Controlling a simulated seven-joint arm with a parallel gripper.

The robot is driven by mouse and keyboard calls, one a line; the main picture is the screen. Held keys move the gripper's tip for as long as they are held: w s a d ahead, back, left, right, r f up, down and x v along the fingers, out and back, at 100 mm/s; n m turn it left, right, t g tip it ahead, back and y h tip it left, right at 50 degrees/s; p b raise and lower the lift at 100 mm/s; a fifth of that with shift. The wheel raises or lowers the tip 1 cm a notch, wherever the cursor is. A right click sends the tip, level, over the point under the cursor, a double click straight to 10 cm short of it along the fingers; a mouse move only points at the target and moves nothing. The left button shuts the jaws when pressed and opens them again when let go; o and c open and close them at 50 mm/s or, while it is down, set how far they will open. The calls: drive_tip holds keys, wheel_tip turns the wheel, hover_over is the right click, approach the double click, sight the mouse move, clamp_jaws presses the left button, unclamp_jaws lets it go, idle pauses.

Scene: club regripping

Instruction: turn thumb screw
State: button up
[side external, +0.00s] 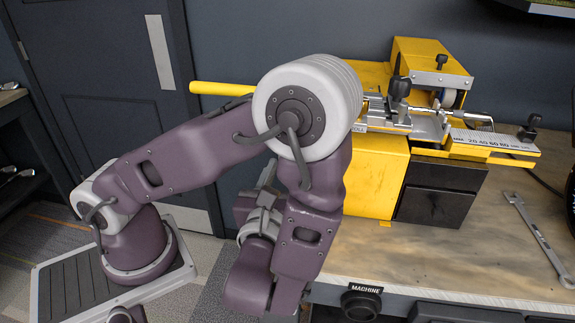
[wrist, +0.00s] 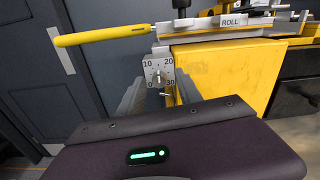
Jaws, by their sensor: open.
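The yellow club machine (side external: 375,165) stands on the workbench. Black thumb screws show on it in the side view: one on the clamp (side external: 401,87), one on the rear housing (side external: 441,61) and one at the ruler's right end (side external: 533,122). In the wrist view a black knob (wrist: 181,4) is cut off by the top edge. A white dial plate (wrist: 150,67) numbered 10, 20, 30 has a small pale screw or pointer (wrist: 158,75) at its centre. My gripper (wrist: 160,92) is open, its grey fingers either side below the dial. Contact cannot be told.
A yellow handle (wrist: 105,35) sticks out left of the machine, above my gripper. A wrench (side external: 535,238) lies on the right of the wooden bench top (side external: 440,262). A dark drawer unit (side external: 440,195) is under the ruler. A door (side external: 105,75) stands behind my arm.

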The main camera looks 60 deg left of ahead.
drive_tip(key=shift+x, duration=0.8)
clamp_jaws()
drive_tip(key=shift+n, duration=0.3)
drive_tip(key=n, duration=0.3)
drive_tip(key=shift+n, duration=0.4)
drive_tip(key=n, duration=0.4)
drive_tip(key=shift+n, duration=0.3)
drive_tip(key=n, duration=0.4)
drive_tip(key=shift+n, duration=2.4)
